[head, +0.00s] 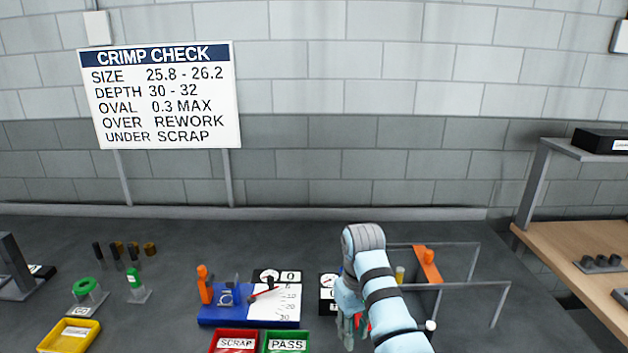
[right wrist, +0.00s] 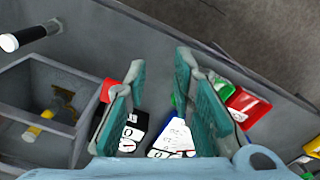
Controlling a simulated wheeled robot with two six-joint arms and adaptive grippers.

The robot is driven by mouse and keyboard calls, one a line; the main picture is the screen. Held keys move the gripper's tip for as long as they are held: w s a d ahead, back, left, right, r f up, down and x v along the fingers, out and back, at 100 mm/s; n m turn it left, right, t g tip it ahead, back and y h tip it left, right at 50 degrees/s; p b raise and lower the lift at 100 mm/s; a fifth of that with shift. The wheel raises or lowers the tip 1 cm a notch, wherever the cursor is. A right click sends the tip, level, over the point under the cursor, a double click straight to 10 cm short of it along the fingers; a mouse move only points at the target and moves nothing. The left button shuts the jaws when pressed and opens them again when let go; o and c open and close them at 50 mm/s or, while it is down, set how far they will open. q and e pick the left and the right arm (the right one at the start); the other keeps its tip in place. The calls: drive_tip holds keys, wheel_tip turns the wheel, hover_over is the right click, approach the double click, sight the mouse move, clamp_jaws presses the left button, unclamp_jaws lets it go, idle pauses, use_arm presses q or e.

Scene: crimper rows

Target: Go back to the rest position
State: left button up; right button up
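My right arm (head: 382,295) reaches in from the lower right of the head view. My right gripper (head: 352,328) points down over the grey bench (head: 420,232), partly hidden by its own arm. In the right wrist view the two teal fingers of this gripper (right wrist: 159,68) are apart, with nothing held between them. My left gripper is in neither view.
A blue gauge base (head: 215,315) stands left of my right gripper, with a red SCRAP tray (head: 233,335) and green PASS tray (head: 287,335) in front. A grey bin (right wrist: 30,130) with a rail lies close beside the gripper.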

drive_tip(key=s+d+f+m+b, duration=0.1)
drive_tip(key=s+d+f, duration=0.35)
drive_tip(key=f, duration=0.85)
drive_tip(key=s+d+f+m+b, duration=0.1)
drive_tip(key=s+f, duration=0.6)
drive_tip(key=f, duration=0.5)
drive_tip(key=s+d+f+m+b, duration=0.1)
drive_tip(key=s+d+f, duration=0.3)
drive_tip(key=f, duration=0.9)
use_arm(q)
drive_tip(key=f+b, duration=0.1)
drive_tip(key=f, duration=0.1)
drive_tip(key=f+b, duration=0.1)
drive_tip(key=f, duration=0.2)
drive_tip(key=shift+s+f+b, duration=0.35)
drive_tip(key=shift+b, duration=0.05)
use_arm(e)
drive_tip(key=s+d+f, duration=0.3)
drive_tip(key=s+f, duration=0.1)
drive_tip(key=s, duration=0.7)
drive_tip(key=s+d+f+m, duration=0.1)
drive_tip(key=s+d+f, duration=0.2)
drive_tip(key=s, duration=0.8)
drive_tip(key=s+d+f+t, duration=0.1)
drive_tip(key=s+d+f, duration=0.2)
drive_tip(key=s+f, duration=0.4)
drive_tip(key=s, duration=0.4)
drive_tip(key=shift+m+h, duration=0.4)
drive_tip(key=shift+w+f, duration=0.1)
